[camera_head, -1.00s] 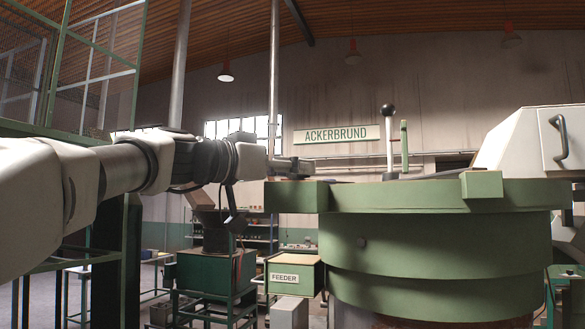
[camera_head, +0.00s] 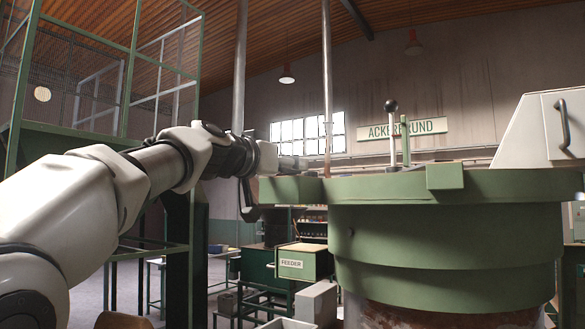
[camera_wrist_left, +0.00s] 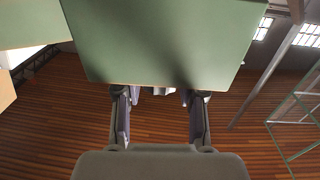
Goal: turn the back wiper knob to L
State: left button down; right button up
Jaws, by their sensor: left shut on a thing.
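My left gripper (camera_head: 291,163) is at the back edge of a green box (camera_head: 292,189) on the left side of the big round green hopper (camera_head: 445,225). In the left wrist view the box (camera_wrist_left: 160,40) fills the top middle. There the fingers of my left gripper (camera_wrist_left: 158,100) stand on either side of a small pale part (camera_wrist_left: 158,91), mostly hidden by the box's edge. The gripper is shut on this part, which seems to be the wiper knob. Its markings and pointer cannot be seen. My right gripper is out of view.
A lever with a black ball (camera_head: 391,106) stands on the hopper top beside a green post (camera_head: 405,140). A white housing (camera_head: 535,135) is at the right. A box marked FEEDER (camera_head: 303,264) is below. A green mesh frame (camera_head: 125,75) rises behind my left arm.

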pick_arm(q)
jog(key=shift+r+n+t+y, duration=0.1)
jog(key=shift+n+t+y, duration=0.3)
jog(key=shift+y, duration=0.1)
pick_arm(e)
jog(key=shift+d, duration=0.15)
pick_arm(q)
jog(key=c, duration=0.8)
grip_release()
jog(key=shift+o, duration=0.6)
jog(key=shift+w+d, duration=0.25)
jog(key=shift+w, duration=0.05)
jog(key=shift+w+d+f, duration=0.2)
jog(key=shift+w+f, duration=0.1)
jog(key=shift+w, duration=0.05)
jog(key=v, duration=0.7)
jog(key=shift+s, duration=0.2)
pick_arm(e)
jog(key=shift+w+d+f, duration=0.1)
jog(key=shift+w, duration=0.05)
pick_arm(q)
jog(key=shift+w+a, duration=0.1)
